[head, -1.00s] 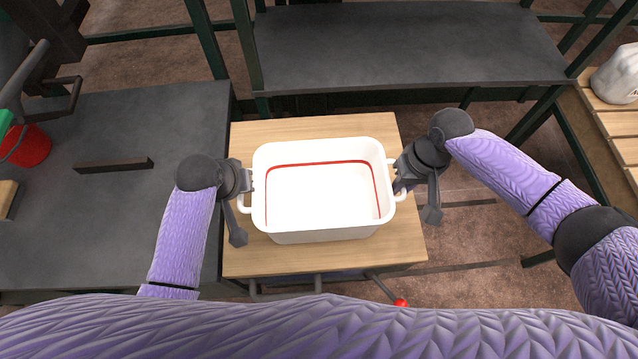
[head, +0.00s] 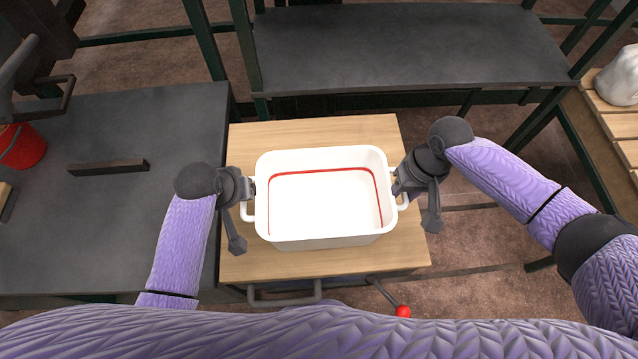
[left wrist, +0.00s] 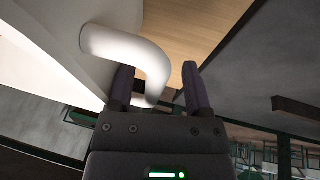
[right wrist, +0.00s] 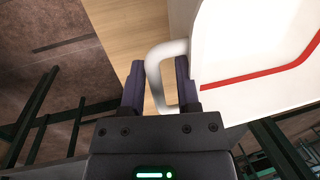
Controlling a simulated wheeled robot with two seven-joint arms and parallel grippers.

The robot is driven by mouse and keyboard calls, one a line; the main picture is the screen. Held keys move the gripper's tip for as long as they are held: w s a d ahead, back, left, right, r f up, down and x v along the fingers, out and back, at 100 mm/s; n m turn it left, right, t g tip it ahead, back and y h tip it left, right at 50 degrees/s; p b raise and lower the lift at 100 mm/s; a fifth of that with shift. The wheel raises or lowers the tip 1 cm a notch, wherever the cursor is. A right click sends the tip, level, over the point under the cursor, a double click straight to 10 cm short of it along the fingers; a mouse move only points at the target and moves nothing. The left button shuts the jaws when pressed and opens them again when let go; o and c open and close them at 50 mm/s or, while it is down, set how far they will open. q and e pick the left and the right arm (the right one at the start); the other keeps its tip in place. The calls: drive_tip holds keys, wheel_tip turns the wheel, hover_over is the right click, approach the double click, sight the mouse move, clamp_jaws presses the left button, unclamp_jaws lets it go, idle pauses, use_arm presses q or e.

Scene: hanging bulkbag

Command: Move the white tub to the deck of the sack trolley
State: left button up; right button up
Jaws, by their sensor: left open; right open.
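The white tub (head: 330,240), an open box with a red line inside and a loop handle at each end, is upright over a square wooden top (head: 290,133). I cannot tell whether this is the sack trolley's deck. My left gripper (head: 250,188) is open at the left handle; in the left wrist view that handle (left wrist: 135,48) passes between the parted fingers. My right gripper (head: 398,186) is open at the right handle; in the right wrist view that handle (right wrist: 154,75) lies between the parted fingers. The tub's underside is hidden.
A dark bench (head: 130,220) at left holds a dark bar (head: 108,167) and a red bucket (head: 24,148). A dark shelf (head: 410,45) stands behind. A red-knobbed lever (head: 403,311) projects at the front.

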drive_tip(key=o, duration=0.5)
drive_tip(key=shift+c, duration=0.2)
use_arm(q)
drive_tip(key=v, duration=1.2)
use_arm(e)
drive_tip(key=v, duration=1.2)
use_arm(q)
drive_tip(key=shift+f, duration=0.1)
use_arm(e)
drive_tip(key=shift+a, duration=0.1)
